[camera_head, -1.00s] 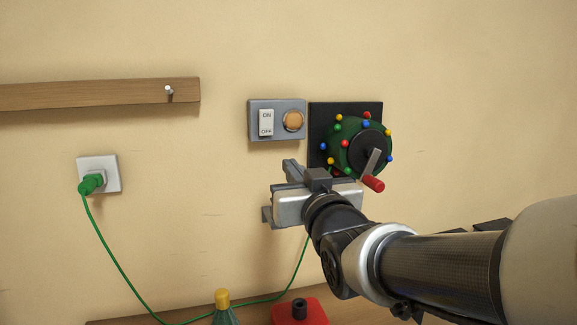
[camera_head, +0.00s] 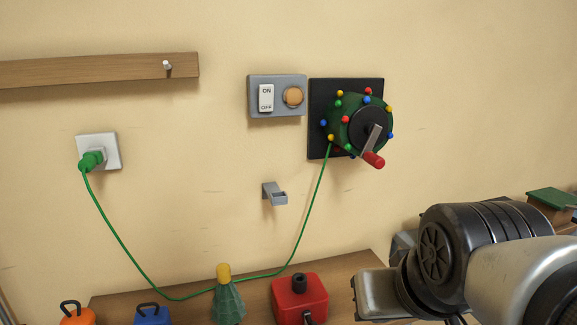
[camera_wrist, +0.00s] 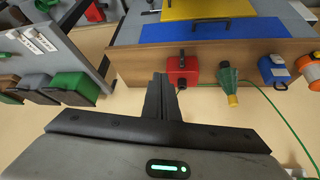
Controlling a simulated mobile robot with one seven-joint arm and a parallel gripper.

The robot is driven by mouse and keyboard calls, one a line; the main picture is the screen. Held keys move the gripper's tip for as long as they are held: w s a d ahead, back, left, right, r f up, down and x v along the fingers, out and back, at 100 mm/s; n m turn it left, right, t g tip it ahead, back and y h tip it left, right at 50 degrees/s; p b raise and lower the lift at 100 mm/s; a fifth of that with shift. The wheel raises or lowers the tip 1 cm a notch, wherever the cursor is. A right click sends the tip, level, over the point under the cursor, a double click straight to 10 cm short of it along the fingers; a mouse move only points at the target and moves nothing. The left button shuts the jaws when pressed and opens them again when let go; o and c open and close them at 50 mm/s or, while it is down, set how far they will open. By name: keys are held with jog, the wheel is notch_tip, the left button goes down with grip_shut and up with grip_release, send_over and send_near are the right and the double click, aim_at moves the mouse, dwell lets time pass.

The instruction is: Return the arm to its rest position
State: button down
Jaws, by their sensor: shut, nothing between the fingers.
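My gripper (camera_wrist: 161,80) is shut and empty; its dark fingers lie together in the wrist view. In the head view, my arm is folded at the lower right, with the pale gripper body low near the bottom edge. The fingers do not show clearly there. My gripper is apart from the wall and its fittings. In the wrist view the fingertips appear just left of a red box (camera_wrist: 183,72), with no clear contact.
A wooden table (camera_head: 250,277) holds the red box, a small green tree (camera_head: 228,303), a blue item (camera_head: 152,316) and an orange one (camera_head: 77,316). On the wall are a crank reel (camera_head: 362,120), a switch box (camera_head: 278,82), a grey bracket (camera_head: 275,194) and a plugged green cord (camera_head: 118,259).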

notch_tip(320, 180, up, 17)
jog(key=s+g+p, duration=0.1)
jog(key=s+p, duration=0.1)
jog(key=p, duration=1.5)
jog(key=shift+s+d+f, duration=0.15)
jog(key=shift+s+f, duration=0.05)
jog(key=shift+s, duration=0.1)
